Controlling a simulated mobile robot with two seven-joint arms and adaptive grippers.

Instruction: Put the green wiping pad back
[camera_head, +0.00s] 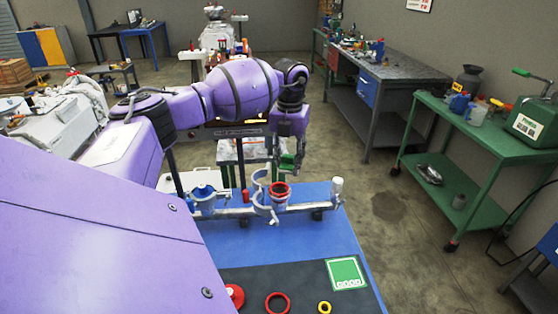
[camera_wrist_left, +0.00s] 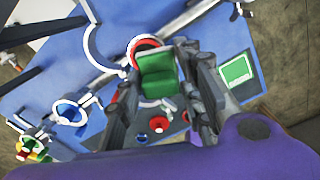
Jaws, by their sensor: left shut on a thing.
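The green wiping pad (camera_wrist_left: 158,75) is between the fingers of my left gripper (camera_wrist_left: 162,88) in the left wrist view. In the head view my left gripper (camera_head: 290,162) hangs down beyond the rail, above the table's far edge, shut on the pad. The pad shows there only as a small green patch, mostly hidden by the fingers. A green square with a white border (camera_head: 346,274) lies flat on the dark mat at the near right of the table; it also shows in the left wrist view (camera_wrist_left: 236,70). My right gripper is not in view.
A rail (camera_head: 240,212) with ring clamps crosses the blue table (camera_head: 325,232). One clamp holds a red ring (camera_head: 280,188), another a blue funnel-like part (camera_head: 203,192). On the dark mat lie a red ring (camera_head: 277,302), a yellow ring (camera_head: 324,307) and a red part (camera_head: 235,295).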

